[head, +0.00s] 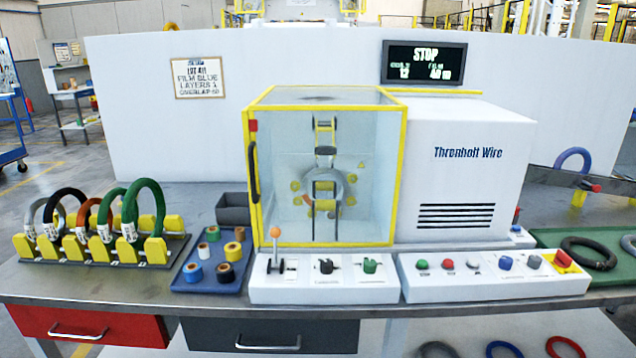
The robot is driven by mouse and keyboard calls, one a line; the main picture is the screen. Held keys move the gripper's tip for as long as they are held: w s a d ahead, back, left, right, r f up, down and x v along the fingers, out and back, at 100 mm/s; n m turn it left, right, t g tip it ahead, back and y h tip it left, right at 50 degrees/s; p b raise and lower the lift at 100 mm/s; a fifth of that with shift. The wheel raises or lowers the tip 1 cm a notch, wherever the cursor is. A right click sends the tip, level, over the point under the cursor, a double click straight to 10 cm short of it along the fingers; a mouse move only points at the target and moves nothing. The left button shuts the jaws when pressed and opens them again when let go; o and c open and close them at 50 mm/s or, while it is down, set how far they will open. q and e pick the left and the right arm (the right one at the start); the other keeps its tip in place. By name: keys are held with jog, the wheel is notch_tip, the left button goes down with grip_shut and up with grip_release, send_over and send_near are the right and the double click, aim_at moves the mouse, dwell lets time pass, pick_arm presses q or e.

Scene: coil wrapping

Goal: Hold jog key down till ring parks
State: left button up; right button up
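The ring (343,190) is a grey ring with an orange-red section at its lower left. It sits inside the yellow-framed clear guard (400,180), which looks closed. The display (424,63) reads STOP, with small figures below. Neither of my grippers is in view.
The left control box (325,289) has an orange-knobbed lever (276,233) and two knobs. A rack (100,250) of coils and a blue tray (210,262) of tape rolls stand left. A green tray (545,236) with dark coils lies right. Space above the control boxes is clear.

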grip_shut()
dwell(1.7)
